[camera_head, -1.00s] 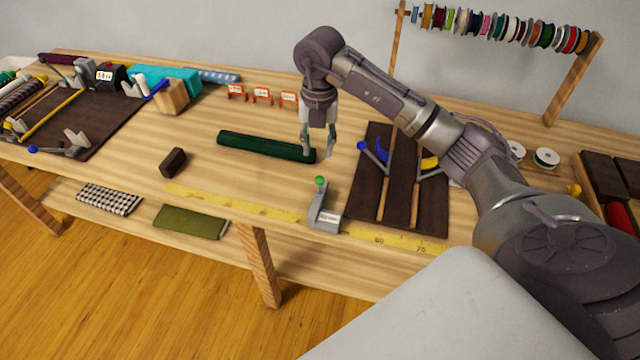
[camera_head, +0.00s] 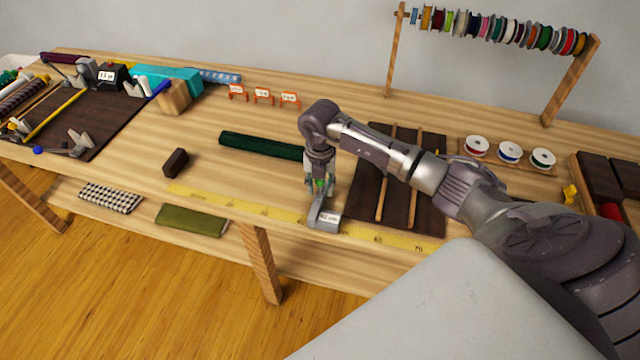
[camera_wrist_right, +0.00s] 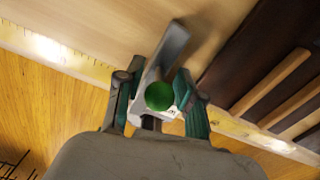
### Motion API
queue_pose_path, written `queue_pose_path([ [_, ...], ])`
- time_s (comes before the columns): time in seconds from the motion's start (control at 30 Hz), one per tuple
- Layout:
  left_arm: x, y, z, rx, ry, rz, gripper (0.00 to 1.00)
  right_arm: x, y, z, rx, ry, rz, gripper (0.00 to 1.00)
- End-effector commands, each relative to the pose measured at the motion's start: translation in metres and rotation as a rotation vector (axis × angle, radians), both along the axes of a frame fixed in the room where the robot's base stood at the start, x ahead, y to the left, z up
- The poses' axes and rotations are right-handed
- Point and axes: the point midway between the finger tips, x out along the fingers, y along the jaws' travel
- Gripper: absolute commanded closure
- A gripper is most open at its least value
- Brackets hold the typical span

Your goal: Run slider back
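The slider is a grey L-shaped stop (camera_head: 323,218) with a green ball knob, standing at the yellow measuring tape (camera_head: 270,208) along the table's front edge. My right gripper (camera_head: 320,187) points down over the slider, its fingers around the knob's height. In the right wrist view the green knob (camera_wrist_right: 160,96) lies between the two fingers of the right gripper (camera_wrist_right: 156,92). Gaps show beside the knob, so the gripper looks open and not closed on it. The slider's grey arm (camera_wrist_right: 166,50) reaches away past the fingers. My left gripper is not in view.
A dark green roll (camera_head: 260,146) lies just behind the gripper. A dark slatted board (camera_head: 365,205) is close on the right, partly hidden by my arm. A small dark block (camera_head: 175,162) lies to the left. The tape's left stretch is clear.

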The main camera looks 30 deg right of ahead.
Motion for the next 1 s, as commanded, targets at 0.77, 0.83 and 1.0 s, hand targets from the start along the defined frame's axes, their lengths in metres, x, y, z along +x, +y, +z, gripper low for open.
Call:
queue_pose_path([
  [0.77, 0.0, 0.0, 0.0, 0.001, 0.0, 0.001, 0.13, 0.0, -0.001, 0.001, 0.0, -0.001, -0.001, 1.0],
  [0.83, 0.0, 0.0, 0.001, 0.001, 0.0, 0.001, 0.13, -0.003, -0.004, 0.002, 0.0, -0.001, 0.0, 1.0],
  [1.0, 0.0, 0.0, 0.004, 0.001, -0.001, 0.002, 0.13, -0.014, -0.014, 0.003, 0.0, -0.002, -0.001, 1.0],
])
